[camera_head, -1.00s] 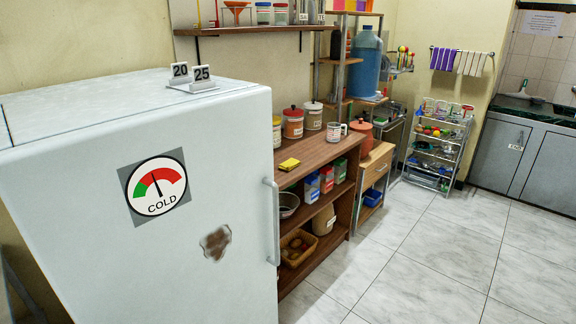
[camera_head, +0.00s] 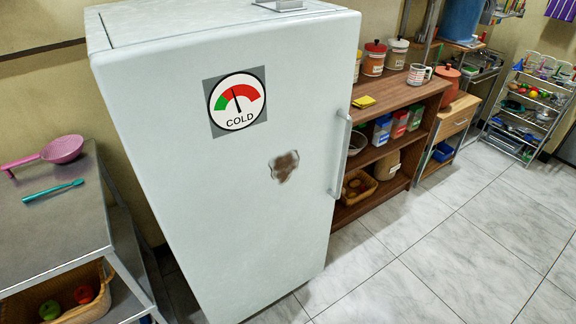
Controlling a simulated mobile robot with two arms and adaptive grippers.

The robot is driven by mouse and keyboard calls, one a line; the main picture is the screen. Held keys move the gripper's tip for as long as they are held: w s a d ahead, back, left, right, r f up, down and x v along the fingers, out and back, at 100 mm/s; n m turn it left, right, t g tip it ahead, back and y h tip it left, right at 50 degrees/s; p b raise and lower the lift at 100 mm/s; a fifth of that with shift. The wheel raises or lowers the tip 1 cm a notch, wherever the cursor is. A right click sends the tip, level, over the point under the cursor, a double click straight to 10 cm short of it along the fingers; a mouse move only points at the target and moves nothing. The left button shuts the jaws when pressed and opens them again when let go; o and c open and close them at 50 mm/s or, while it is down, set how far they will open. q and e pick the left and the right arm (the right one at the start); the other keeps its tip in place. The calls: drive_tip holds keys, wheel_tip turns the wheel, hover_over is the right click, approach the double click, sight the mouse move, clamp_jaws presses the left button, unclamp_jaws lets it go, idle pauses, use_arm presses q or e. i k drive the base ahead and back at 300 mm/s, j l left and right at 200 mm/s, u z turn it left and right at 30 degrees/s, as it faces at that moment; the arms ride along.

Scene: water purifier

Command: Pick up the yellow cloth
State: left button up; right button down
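A small folded yellow cloth (camera_head: 364,102) lies on the top of the brown wooden shelf unit (camera_head: 413,97), close to the right side of the fridge. It is in front of several lidded canisters. Neither of my grippers shows in the head view, so I cannot see their state.
A tall white fridge (camera_head: 230,190) with a handle on its right edge stands in the middle, left of the shelf unit. A metal table (camera_head: 50,225) with a pink strainer (camera_head: 62,149) and a teal brush (camera_head: 53,191) is at the left. The tiled floor (camera_head: 440,250) at right is clear.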

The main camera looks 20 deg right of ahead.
sight(366, 102)
drive_tip(key=i+l, duration=0.2)
drive_tip(key=l, duration=0.15)
drive_tip(key=i+l+u, duration=0.15)
drive_tip(key=l, duration=0.2)
drive_tip(key=i+l, duration=0.25)
drive_tip(key=l, duration=0.15)
drive_tip(key=u, duration=0.05)
